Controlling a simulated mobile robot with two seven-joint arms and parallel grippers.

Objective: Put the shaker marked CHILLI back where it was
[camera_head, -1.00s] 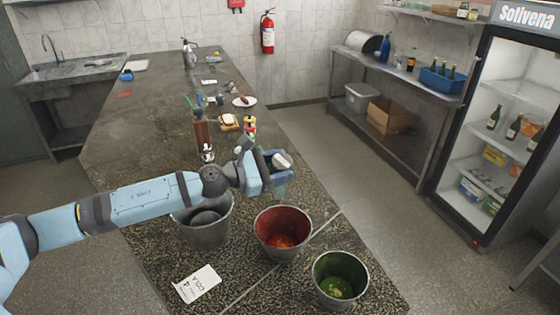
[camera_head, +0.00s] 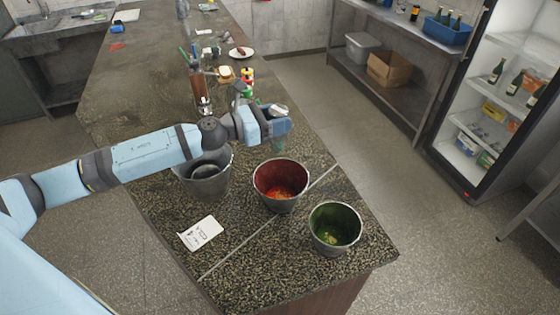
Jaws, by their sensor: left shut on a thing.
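My left gripper (camera_head: 280,127) is shut on a shaker (camera_head: 279,109) above the counter, behind the red bucket. The shaker's silvery top shows above the fingers, and a greenish part shows below them. The fingers hide its middle, and I cannot read any marking on it. My right gripper is not in view. Small red, yellow and green-topped containers (camera_head: 247,76) stand on the counter behind the left gripper. I cannot read their labels.
A grey bucket (camera_head: 218,187), a red-lined bucket (camera_head: 267,192) and a green-lined bucket (camera_head: 322,240) stand on the counter (camera_head: 255,275). A white card (camera_head: 200,233) lies in front. A brown bottle (camera_head: 198,88), bread (camera_head: 225,73) and a plate (camera_head: 241,54) are farther back.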

